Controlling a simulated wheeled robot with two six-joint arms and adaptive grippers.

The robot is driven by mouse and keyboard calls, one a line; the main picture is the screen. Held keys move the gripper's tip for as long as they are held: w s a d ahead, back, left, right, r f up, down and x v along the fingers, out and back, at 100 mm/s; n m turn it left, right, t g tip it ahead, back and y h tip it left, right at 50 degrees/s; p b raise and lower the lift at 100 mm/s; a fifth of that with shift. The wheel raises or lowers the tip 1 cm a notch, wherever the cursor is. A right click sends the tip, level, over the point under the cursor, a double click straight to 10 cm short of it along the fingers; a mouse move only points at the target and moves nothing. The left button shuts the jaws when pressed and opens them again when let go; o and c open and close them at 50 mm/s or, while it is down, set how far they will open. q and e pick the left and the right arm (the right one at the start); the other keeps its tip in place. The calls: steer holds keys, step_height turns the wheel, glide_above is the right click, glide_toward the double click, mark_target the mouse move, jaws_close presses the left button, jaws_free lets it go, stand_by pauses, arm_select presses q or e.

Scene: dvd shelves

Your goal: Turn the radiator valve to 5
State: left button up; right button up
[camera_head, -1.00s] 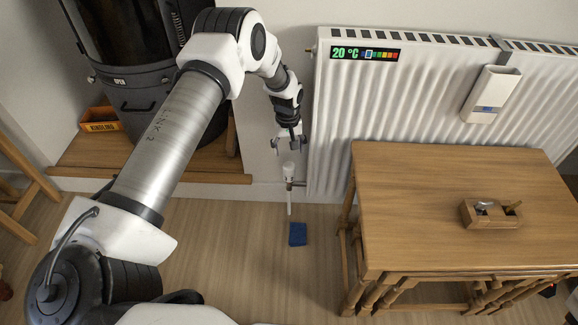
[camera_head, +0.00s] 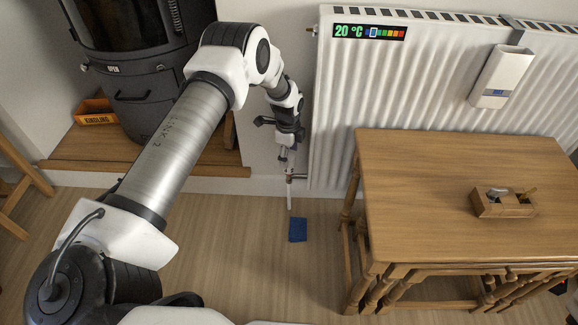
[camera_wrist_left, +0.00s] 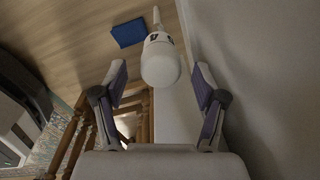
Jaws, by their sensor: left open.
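The white radiator valve (camera_wrist_left: 160,62) has a rounded head with small dark marks near its far edge in the left wrist view; I cannot read its setting. In the head view it sits at the lower left corner of the radiator, on a thin white pipe (camera_head: 290,195), and my gripper partly hides it. My left gripper (camera_head: 287,158) points down at the valve, seen nearly edge-on. In the left wrist view its fingers (camera_wrist_left: 160,74) are open, one each side of the valve head, with gaps. I cannot tell how deep the head lies between them. My right gripper is not in view.
The white radiator (camera_head: 420,90) carries a temperature strip (camera_head: 369,32) reading 20 °C and a white holder (camera_head: 501,78). A wooden table (camera_head: 450,190) with a small wooden tool (camera_head: 503,203) stands close right. A blue item (camera_head: 298,230) lies on the floor below. A dark stove (camera_head: 135,75) stands left.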

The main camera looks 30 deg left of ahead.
mark_target(289, 156)
arm_select(q)
step_height(289, 156, down, 4)
steer(key=shift+w+f+b, duration=0.1)
steer(key=shift+f+b, duration=0.05)
steer(key=shift+b, duration=0.45)
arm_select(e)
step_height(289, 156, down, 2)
arm_select(q)
steer(key=shift+c, duration=0.4)
steer(key=c, duration=1.1)
steer(key=shift+o, duration=0.2)
